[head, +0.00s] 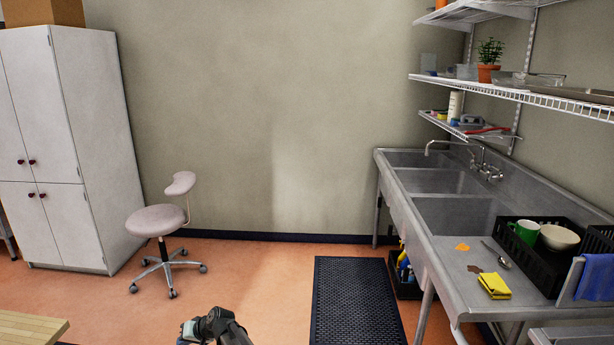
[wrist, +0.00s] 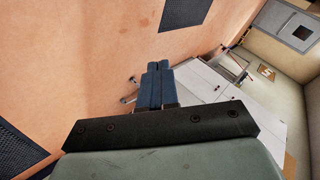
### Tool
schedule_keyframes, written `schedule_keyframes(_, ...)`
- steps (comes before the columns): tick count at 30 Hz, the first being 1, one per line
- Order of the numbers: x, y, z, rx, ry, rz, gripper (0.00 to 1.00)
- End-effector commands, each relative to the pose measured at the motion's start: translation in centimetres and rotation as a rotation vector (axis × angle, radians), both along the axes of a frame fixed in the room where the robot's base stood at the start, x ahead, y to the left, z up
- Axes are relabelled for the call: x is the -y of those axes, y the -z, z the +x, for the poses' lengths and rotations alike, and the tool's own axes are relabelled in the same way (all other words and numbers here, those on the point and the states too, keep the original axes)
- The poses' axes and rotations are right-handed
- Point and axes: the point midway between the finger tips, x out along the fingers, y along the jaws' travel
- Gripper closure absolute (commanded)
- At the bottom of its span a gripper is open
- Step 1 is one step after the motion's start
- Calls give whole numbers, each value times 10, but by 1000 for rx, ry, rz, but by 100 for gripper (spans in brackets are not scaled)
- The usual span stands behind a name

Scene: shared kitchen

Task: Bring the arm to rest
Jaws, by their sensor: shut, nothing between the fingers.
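My gripper shows in the wrist view (wrist: 153,68), its two dark blue fingers lying side by side and touching, with nothing between them. In the head view, part of my arm (head: 215,326) shows at the bottom edge, above the orange floor. The fingertips cannot be made out clearly there. The arm is apart from the furniture in the head view.
A stool (head: 160,221) stands left of centre by a white cabinet (head: 70,150). A black floor mat (head: 357,300) lies before a steel sink counter (head: 455,262) on the right. A wooden tabletop (head: 28,328) is at bottom left. The floor between is clear.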

Motion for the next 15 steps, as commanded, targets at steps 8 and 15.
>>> schedule_keyframes(8, 141, 106, -24, -100, 51, -190, 100)
schedule_keyframes(15, 260, 181, -71, -211, 86, -352, 100)
